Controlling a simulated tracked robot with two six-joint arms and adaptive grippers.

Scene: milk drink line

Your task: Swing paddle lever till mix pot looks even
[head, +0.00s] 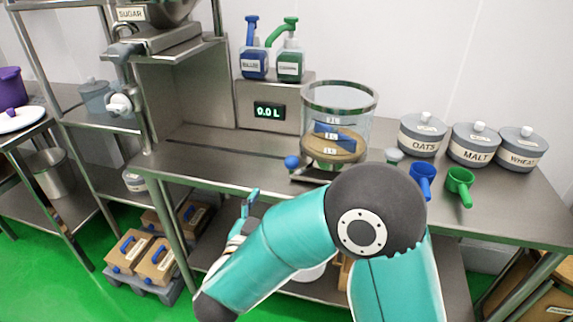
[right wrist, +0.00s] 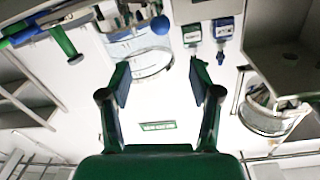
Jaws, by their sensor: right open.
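The mix pot (head: 339,115) is a clear cylinder with litre marks on the steel counter. Tan contents lie low in it, with a blue paddle above; I cannot tell how even the mix is. The paddle lever's blue ball knob (head: 292,162) sits at the pot's lower left front. My right gripper (head: 249,200) is open and empty at the counter's front edge, left of and apart from the knob. In the right wrist view the knob (right wrist: 160,25) shows beyond the open fingers (right wrist: 160,82), near the pot (right wrist: 140,62). My left gripper is not in view.
Blue (head: 254,63) and green (head: 290,65) dispensers stand behind a display (head: 269,111) reading 0.0 L. Oats (head: 422,135), malt (head: 474,145) and wheat (head: 520,149) jars stand right. Blue (head: 423,180) and green (head: 460,183) scoops lie in front. The counter left of the pot is clear.

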